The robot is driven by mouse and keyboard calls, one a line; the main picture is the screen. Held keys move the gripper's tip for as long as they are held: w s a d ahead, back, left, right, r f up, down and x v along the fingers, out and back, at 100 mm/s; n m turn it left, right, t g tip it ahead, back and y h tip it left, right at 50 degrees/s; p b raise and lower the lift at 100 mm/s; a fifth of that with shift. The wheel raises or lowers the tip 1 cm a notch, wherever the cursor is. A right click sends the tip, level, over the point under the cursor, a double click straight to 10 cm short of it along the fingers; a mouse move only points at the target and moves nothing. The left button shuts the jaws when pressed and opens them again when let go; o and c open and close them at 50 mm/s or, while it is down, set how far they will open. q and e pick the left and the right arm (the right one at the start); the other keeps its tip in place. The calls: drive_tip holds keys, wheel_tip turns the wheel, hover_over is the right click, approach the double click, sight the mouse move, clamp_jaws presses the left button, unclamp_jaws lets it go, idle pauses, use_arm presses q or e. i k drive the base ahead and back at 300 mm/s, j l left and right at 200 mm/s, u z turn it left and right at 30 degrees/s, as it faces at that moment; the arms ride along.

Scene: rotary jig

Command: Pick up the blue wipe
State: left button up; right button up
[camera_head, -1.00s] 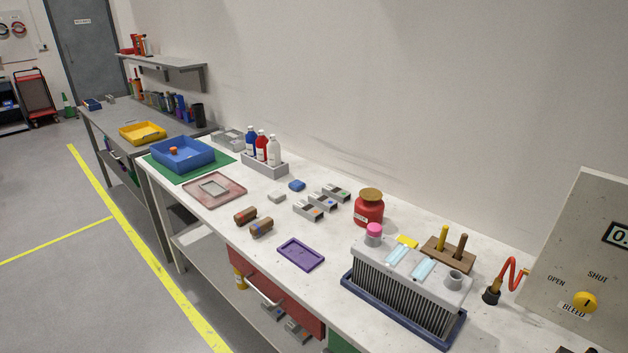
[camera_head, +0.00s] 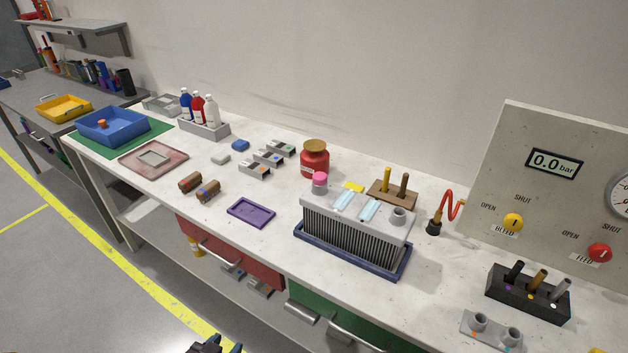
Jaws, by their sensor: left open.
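My left gripper (camera_head: 217,347) just shows at the bottom edge, mostly cut off by the frame. It is open, in front of the bench and far from the blue wipe. My right gripper is not in view.
A bottle rack (camera_head: 205,128) stands behind the wipe. A pink-grey tray (camera_head: 153,159), two brown rolls (camera_head: 207,191) and a purple tray (camera_head: 251,212) lie nearer the front. A red jar (camera_head: 315,160) and a finned unit (camera_head: 352,229) stand to the right.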

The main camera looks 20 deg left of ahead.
sight(241, 144)
drive_tip(key=j+z, duration=0.15)
drive_tip(key=j, duration=0.4)
drive_tip(key=j+z, duration=0.15)
drive_tip(key=j, duration=0.35)
drive_tip(key=j+z, duration=0.15)
drive_tip(key=j, duration=0.4)
drive_tip(key=k+j+z, duration=0.15)
drive_tip(key=j, duration=0.35)
drive_tip(key=j+z, duration=0.2)
drive_tip(key=j, duration=0.3)
drive_tip(key=k, duration=0.05)
